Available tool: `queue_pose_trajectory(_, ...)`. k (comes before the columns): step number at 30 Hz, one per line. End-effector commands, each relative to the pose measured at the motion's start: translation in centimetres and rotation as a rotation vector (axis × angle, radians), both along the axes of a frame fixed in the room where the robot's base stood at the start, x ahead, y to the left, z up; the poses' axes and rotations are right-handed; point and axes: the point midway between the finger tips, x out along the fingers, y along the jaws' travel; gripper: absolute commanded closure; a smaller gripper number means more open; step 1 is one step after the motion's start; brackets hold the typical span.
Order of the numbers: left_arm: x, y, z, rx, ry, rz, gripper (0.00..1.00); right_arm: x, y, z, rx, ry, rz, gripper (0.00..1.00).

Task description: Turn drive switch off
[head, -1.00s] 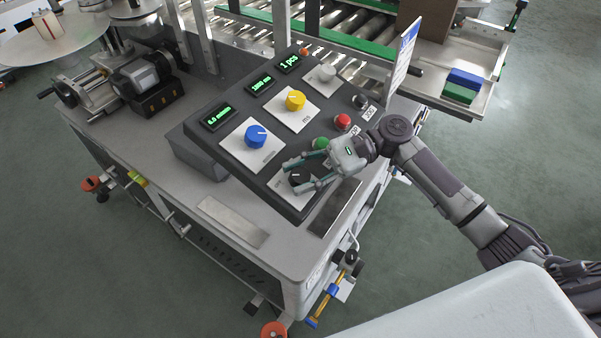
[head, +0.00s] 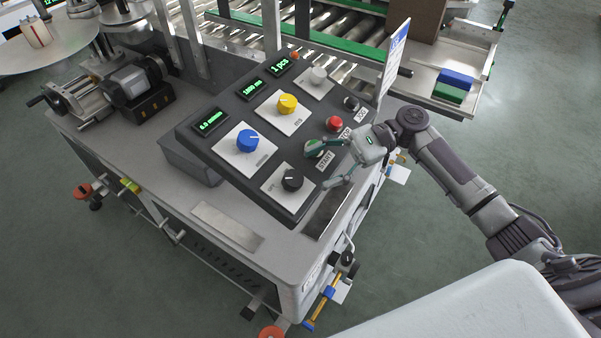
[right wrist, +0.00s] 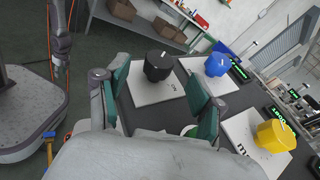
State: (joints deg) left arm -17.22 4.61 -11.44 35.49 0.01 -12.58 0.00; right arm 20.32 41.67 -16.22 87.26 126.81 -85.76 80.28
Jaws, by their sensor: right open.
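The drive switch appears to be the black knob (head: 292,180) on a white plate at the panel's near end. It also shows in the right wrist view (right wrist: 158,66), upright with a pale pointer line on top. I cannot clearly read which label the line meets. My right gripper (head: 318,166) is open and empty, to the right of the knob and apart from it. Its upper finger is over the green start button (head: 316,148), partly hiding it. In the right wrist view the two fingers (right wrist: 157,84) are spread, with the knob beyond and between them. My left gripper is not in view.
The sloped panel also holds a blue knob (head: 247,141), a yellow knob (head: 287,104), a red button (head: 334,124) and green displays. An upright sign (head: 394,62) stands behind my right gripper. A conveyor runs along the back.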

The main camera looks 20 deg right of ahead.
Motion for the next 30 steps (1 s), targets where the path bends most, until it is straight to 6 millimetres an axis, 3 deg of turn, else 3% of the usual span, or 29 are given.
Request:
queue_pose_trajectory(3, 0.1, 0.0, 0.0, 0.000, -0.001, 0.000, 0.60, 0.3, -2.5, 0.3, -0.002, 0.001, -0.003, 0.33)
queue_pose_trajectory(10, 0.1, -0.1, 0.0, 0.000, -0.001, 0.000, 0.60, 0.5, -5.2, 0.6, -0.001, 0.001, 0.000, 0.33)
queue_pose_trajectory(30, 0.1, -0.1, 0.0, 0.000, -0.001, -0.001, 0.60, 0.5, -5.6, 0.7, 0.000, 0.000, 0.000, 0.33)
